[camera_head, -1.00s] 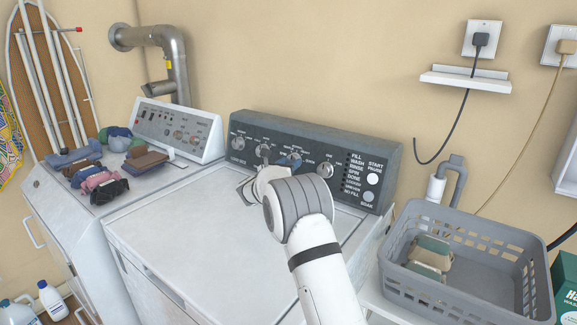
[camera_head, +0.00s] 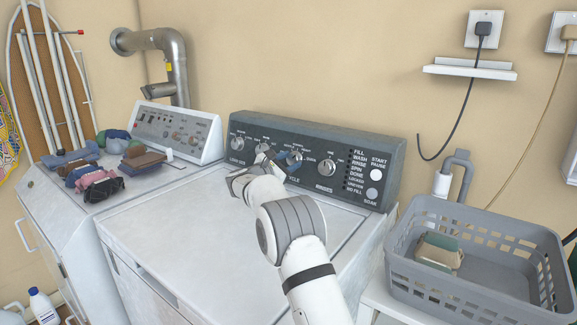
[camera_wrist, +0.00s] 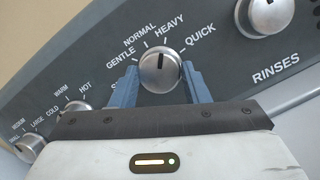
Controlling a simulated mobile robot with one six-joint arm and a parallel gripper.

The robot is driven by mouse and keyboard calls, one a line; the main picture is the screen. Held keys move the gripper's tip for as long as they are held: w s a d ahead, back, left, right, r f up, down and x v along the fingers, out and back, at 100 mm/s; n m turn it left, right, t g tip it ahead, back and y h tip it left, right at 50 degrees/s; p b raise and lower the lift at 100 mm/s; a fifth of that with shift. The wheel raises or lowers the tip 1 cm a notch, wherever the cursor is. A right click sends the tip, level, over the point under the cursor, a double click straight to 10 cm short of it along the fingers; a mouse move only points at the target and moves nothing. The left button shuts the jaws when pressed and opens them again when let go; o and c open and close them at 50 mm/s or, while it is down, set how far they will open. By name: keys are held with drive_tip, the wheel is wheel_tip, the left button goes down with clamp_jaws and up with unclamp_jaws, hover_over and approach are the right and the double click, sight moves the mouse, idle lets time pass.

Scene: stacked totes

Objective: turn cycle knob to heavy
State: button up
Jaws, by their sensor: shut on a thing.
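The cycle knob (camera_wrist: 160,71) is a round silver knob on the washer's dark panel, ringed by the words GENTLE, NORMAL, HEAVY and QUICK. Its dark pointer line points up, near the HEAVY tick; the exact alignment is hard to tell. My gripper (camera_wrist: 160,76) has one blue finger on each side of the knob and is shut on it. In the head view, the cycle knob (camera_head: 294,158) is beside my gripper (camera_head: 278,160), whose fingers are small and partly hidden by the wrist.
The rinses knob (camera_head: 327,167) is right of the cycle knob, and the temperature knob (camera_head: 262,148) is left. A grey basket (camera_head: 470,285) stands at right. Folded clothes (camera_head: 95,180) lie on the machine at left. The washer lid (camera_head: 180,220) is clear.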

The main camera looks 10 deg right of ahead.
idle(0.4)
drive_tip(key=o, duration=1)
drive_tip(key=shift+c, duration=0.2)
drive_tip(key=shift+a, duration=0.1)
drive_tip(key=v, duration=0.7)
drive_tip(key=shift+s+a+r, duration=0.1)
drive_tip(key=shift+s+a, duration=0.15)
drive_tip(key=shift+a, duration=0.05)
